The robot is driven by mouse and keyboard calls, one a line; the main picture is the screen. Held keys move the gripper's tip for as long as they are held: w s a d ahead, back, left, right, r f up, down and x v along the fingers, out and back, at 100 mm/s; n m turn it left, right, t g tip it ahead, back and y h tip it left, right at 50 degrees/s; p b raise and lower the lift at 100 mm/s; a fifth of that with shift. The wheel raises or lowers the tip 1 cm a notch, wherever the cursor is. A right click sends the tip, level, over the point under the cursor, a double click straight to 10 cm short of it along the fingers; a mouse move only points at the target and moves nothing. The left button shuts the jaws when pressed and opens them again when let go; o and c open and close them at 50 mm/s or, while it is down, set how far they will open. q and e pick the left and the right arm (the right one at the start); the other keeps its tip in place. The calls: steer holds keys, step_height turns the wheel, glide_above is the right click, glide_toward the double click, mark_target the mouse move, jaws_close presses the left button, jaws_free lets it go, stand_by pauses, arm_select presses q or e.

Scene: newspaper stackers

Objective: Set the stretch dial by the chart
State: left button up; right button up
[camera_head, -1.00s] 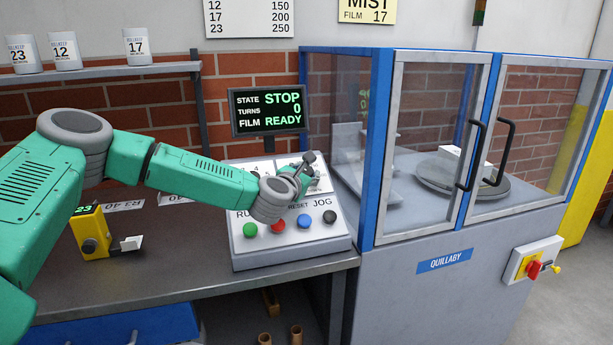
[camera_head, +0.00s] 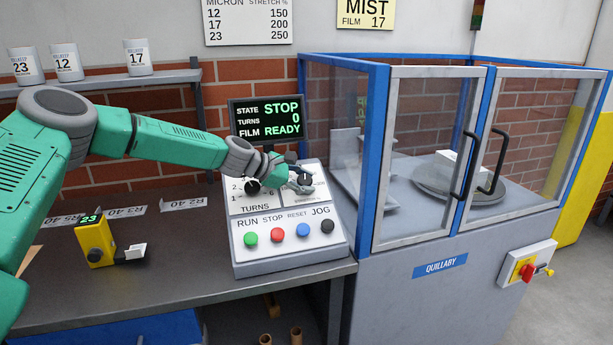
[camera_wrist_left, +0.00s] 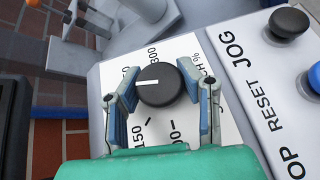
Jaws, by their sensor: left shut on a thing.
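The black stretch dial (camera_wrist_left: 157,85) sits on the console's white face, with a white pointer line aimed left in the left wrist view. Marks 150 and 300 show around it; the number beside the pointer is hidden by a finger. My left gripper (camera_wrist_left: 165,98) is shut on the dial, one finger on each side. In the head view the same gripper (camera_head: 299,180) covers the dial. The wall chart (camera_head: 248,20) pairs 12 with 150, 17 with 200 and 23 with 250. A yellow sign (camera_head: 366,12) reads MIST, FILM 17.
The console (camera_head: 290,254) has RUN, STOP, RESET and JOG buttons below a TURNS dial (camera_head: 252,186). Its screen (camera_head: 267,117) reads STOP, 0, READY. A yellow gauge (camera_head: 96,243) showing 23 stands left on the bench. The glass-walled machine (camera_head: 440,235) stands close at right.

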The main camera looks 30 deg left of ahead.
arm_select(q)
steer(key=m+g+p, duration=0.1)
steer(key=m+g+h+p, duration=0.1)
steer(key=m+g, duration=0.1)
steer(key=shift+w+r, duration=0.1)
steer(key=shift+r, duration=0.2)
steer(key=shift+m+g+p, duration=0.55)
steer(key=shift+m+g, duration=1.05)
steer(key=shift+a+r+h, duration=0.1)
steer(key=shift+r+h, duration=0.05)
steer(key=shift+h, duration=0.15)
steer(key=o, duration=1.2)
steer(key=shift+o, duration=0.2)
steer(key=shift+s, duration=0.2)
steer(key=shift+f, duration=0.2)
steer(key=shift+w+r, duration=0.1)
